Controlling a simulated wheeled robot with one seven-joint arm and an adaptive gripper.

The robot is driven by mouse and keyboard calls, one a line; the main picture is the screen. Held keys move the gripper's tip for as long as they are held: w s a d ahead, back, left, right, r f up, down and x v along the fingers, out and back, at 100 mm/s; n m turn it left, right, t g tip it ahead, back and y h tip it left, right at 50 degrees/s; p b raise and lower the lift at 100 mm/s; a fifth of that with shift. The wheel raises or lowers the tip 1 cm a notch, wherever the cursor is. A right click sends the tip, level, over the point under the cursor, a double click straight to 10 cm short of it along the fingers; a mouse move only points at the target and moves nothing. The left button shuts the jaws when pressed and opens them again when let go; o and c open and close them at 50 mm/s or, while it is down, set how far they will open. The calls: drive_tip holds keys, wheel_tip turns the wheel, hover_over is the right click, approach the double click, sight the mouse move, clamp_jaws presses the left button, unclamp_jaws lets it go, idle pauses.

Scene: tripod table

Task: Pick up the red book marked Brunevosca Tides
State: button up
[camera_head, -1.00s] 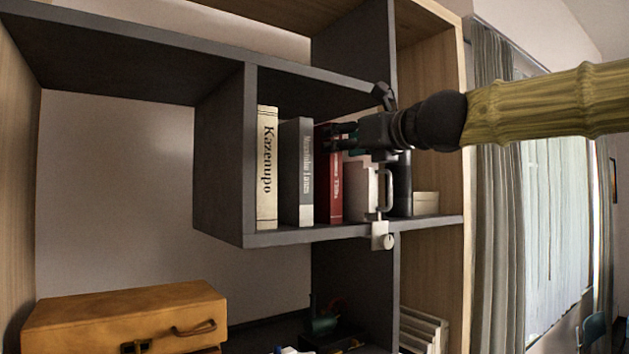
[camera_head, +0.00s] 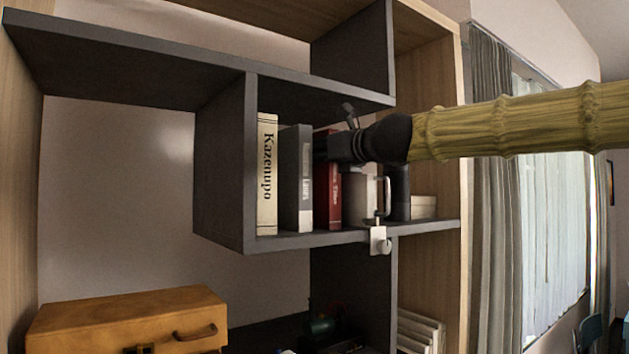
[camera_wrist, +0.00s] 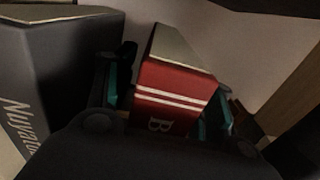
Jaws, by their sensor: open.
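The red book (camera_head: 328,205) stands upright on the shelf. In the head view my gripper and wrist cover its upper spine, so only the lower part of its lettering shows. In the wrist view the red book (camera_wrist: 173,97) has two pale bands and a letter "B" on its spine. My gripper (camera_wrist: 163,100) is open around it. One teal-padded finger is at its left, between it and the dark book, and the other is at its right. I cannot tell whether either finger touches it.
A dark grey book (camera_head: 297,180) and the cream book "Kazenupo" (camera_head: 267,175) stand left of the red book. A white clamp (camera_head: 379,238) sits on the shelf edge at right. The shelf board above (camera_head: 180,45) is close over my gripper. An orange case (camera_head: 130,322) lies below.

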drive_tip(key=shift+s+a+r, duration=0.1)
drive_tip(key=shift+s+r, duration=0.15)
drive_tip(key=shift+s, duration=0.05)
drive_tip(key=shift+w+f, duration=0.15)
drive_tip(key=shift+w, duration=0.1)
drive_tip(key=c, duration=0.5)
drive_tip(key=shift+s, duration=0.1)
clamp_jaws()
drive_tip(key=shift+r, duration=0.25)
